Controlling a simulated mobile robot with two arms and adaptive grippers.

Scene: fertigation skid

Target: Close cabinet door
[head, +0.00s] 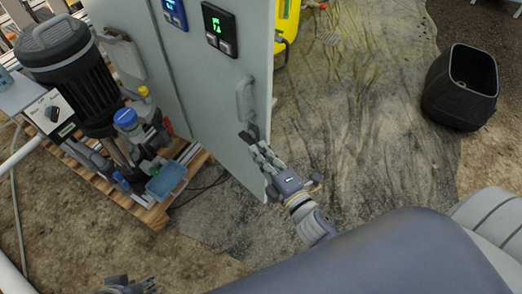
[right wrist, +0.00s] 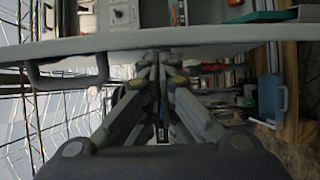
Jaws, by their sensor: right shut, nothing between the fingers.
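The grey cabinet door (head: 205,85) stands upright in the middle of the head view, with a grey bar handle (head: 243,100) near its right edge. In the right wrist view, the door (right wrist: 200,38) runs across the top as a pale band, with its handle (right wrist: 68,78) at the left. My right gripper (head: 252,141) is shut and empty, its fingertips close to the door face just below the handle. I cannot tell if they touch it. The right fingertips also show in the wrist view (right wrist: 155,58). My left gripper (head: 130,284) is partly visible at the bottom left edge.
A black pump motor (head: 80,75) and several fittings stand on a wooden pallet (head: 150,212) left of the door. A black bin (head: 458,100) stands at the right, and a yellow container (head: 288,25) behind the door. The wet floor between is largely clear.

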